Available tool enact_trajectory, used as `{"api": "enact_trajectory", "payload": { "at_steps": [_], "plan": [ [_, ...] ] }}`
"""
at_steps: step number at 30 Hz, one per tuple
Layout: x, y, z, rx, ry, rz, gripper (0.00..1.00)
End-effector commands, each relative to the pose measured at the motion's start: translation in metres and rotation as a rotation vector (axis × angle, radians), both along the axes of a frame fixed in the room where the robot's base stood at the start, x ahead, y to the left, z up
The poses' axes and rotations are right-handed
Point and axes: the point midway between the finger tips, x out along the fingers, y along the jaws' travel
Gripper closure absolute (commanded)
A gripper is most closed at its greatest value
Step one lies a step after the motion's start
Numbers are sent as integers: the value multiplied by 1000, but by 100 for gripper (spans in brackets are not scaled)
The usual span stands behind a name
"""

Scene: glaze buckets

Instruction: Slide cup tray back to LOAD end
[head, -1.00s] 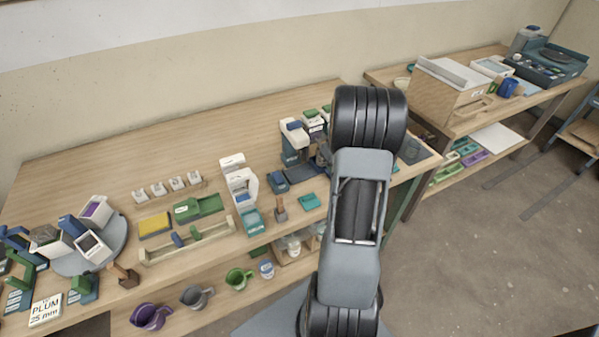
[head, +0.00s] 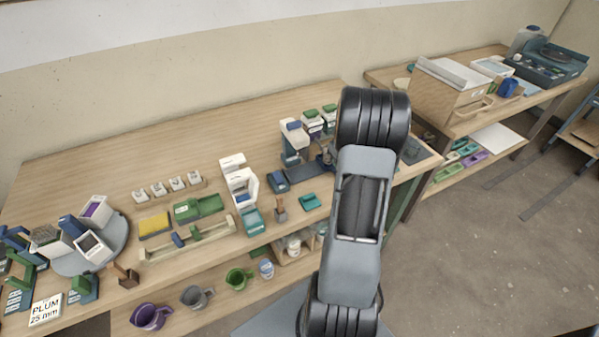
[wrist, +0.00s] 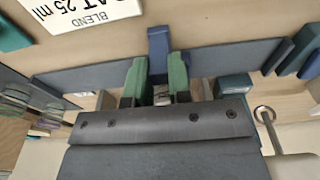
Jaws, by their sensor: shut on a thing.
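In the wrist view my gripper (wrist: 157,82) has two green fingers closed around a blue upright piece (wrist: 158,45), which looks like the handle of the cup tray. The tray's body is mostly hidden by the fingers and the dark gripper housing. A long dark blue-grey track (wrist: 90,77) runs across the wrist view behind the fingers. In the head view a dark track (head: 305,172) shows left of my arm, with a blue block (head: 277,182) at its left end. My arm hides the gripper there. No LOAD label is readable.
A dispenser stand (head: 293,142) with white bottles stands behind the track. A white stand (head: 240,185) and a teal piece (head: 310,201) are nearby. A white card (wrist: 85,12) reading "BLEND" and "25 ml" lies beside the track. The bench's back left is clear.

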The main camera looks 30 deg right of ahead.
Motion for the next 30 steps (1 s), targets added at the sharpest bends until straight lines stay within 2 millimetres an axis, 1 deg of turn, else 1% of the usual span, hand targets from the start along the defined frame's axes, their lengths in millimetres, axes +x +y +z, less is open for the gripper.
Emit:
{"api": "enact_trajectory", "payload": {
  "at_steps": [3,30],
  "plan": [
    [-1,-11,1,-3,-4,-2,100],
    [-10,-76,1,-3,-4,-1,100]
  ]
}}
